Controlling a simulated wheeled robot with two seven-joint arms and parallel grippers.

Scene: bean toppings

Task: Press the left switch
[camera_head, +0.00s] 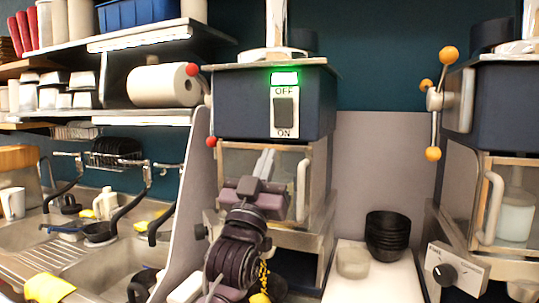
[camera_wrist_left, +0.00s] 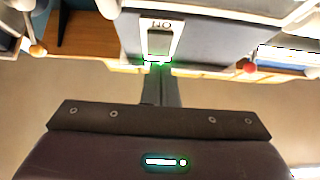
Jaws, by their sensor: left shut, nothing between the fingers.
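The left switch (camera_head: 285,111) is a dark grey rocker on a white plate marked OFF at the top and ON at the bottom. It sits on the front of the dark blue left machine (camera_head: 236,105), under a lit green lamp (camera_head: 285,78). In the left wrist view the switch (camera_wrist_left: 159,42) appears upside down, beyond the fingertips. My left gripper (camera_head: 265,154) is shut and empty, pointing up, below and slightly left of the switch in the head view. My right gripper is out of view.
A lever with red balls (camera_head: 211,141) is on the left machine's left side. A glass-fronted case is below the blue housing. Stacked black bowls (camera_head: 388,235) stand on a white counter to the right. Another machine (camera_head: 505,105) with orange-balled levers is at far right.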

